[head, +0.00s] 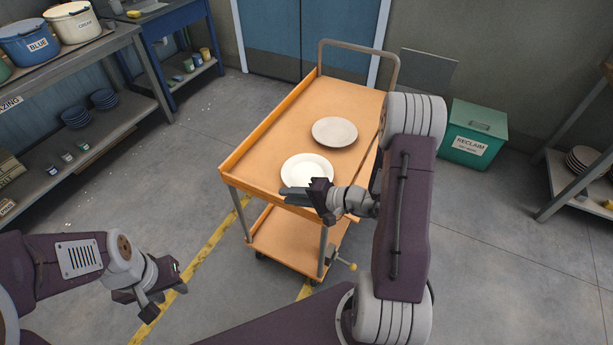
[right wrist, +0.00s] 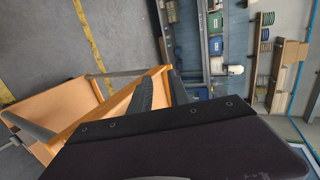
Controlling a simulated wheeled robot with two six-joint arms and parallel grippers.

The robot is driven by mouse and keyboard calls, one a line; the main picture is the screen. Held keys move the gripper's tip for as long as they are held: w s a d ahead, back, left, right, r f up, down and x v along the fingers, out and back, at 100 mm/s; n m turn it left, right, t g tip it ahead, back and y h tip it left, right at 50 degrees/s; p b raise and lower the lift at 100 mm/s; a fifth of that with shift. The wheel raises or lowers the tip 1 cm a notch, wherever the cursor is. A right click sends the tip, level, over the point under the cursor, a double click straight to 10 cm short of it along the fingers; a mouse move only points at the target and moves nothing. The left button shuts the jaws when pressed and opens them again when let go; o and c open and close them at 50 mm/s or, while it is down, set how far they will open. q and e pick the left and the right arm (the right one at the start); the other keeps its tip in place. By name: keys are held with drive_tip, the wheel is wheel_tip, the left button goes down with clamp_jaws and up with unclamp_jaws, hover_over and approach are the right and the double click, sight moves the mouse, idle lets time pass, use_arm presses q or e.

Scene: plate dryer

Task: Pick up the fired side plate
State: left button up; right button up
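Two plates lie on the cart's orange top. The nearer plate (head: 307,169) is bright white and smooth; the farther plate (head: 335,132) is duller and grey-beige. I take the whiter one as the fired side plate, but no label shows this. My right gripper (head: 292,194) is at the near rim of the white plate, covering part of it; I cannot tell whether they touch. In the right wrist view its two fingers (right wrist: 160,92) stand apart with no plate visible between them. My left gripper (head: 170,295) is open and empty, low over the floor at the left.
The orange cart (head: 280,115) has raised edges, a handle at the back and a lower shelf. A green reclaim bin (head: 473,138) stands to its right. Shelves with blue bowls (head: 76,117) are at the left, and a rack with plates (head: 583,160) at the far right.

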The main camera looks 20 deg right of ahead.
sight(307, 175)
drive_tip(key=d+f+m+t+h, duration=0.1)
drive_tip(key=d+f+m+h, duration=0.1)
drive_tip(key=d, duration=0.3)
drive_tip(key=d+f+m+t+h, duration=0.1)
drive_tip(key=d+f+m+h, duration=0.1)
drive_tip(key=d, duration=0.3)
drive_tip(key=d+f+m+t+h, duration=0.1)
drive_tip(key=d+f+m+h, duration=0.1)
drive_tip(key=d+f+h, duration=0.1)
drive_tip(key=shift+d+f+m, duration=0.15)
drive_tip(key=shift+d+f, duration=0.3)
drive_tip(key=shift+d, duration=0.2)
drive_tip(key=shift+d+f+m, duration=0.15)
drive_tip(key=shift+d+f, duration=0.25)
drive_tip(key=shift+d, duration=0.2)
drive_tip(key=shift+w+a, duration=0.2)
drive_tip(key=x, duration=0.2)
drive_tip(key=shift+w+a+f, duration=0.1)
drive_tip(key=shift+w+f, duration=0.05)
drive_tip(key=shift+w, duration=0.15)
drive_tip(key=shift+w+f, duration=0.25)
drive_tip(key=shift+w, duration=0.2)
drive_tip(key=x, duration=0.5)
drive_tip(key=shift+a, duration=0.1)
clamp_jaws()
